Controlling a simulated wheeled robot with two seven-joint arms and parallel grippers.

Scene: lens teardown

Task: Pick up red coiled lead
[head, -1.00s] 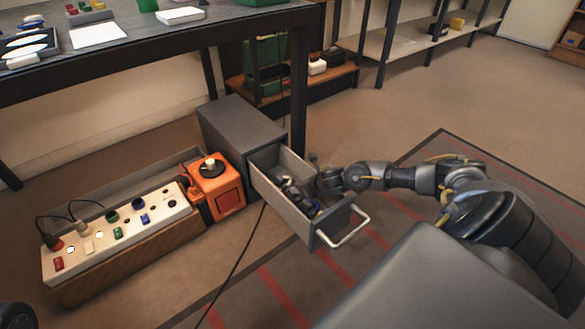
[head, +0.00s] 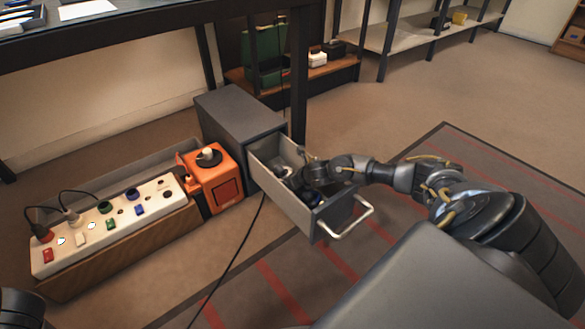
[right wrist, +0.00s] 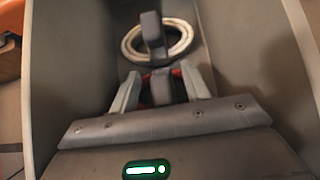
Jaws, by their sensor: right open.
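The open grey drawer (head: 328,216) holds my right gripper (head: 304,178), which has reached down inside it. In the right wrist view, my right gripper (right wrist: 160,74) is open, its two pale fingers apart. A bit of red (right wrist: 176,72), likely the red coiled lead, shows between and behind the fingers; most of it is hidden. I cannot tell whether the fingers touch it. A cream coiled ring (right wrist: 132,50) lies just beyond the fingertips, with a dark upright block (right wrist: 152,28) in front of it. My left gripper is not in view.
The drawer walls stand close on both sides of the gripper. Left of the grey cabinet (head: 238,125) are an orange box (head: 216,185) with a black knob and a white power strip (head: 92,232). A black cable runs along the floor. The floor to the right is clear.

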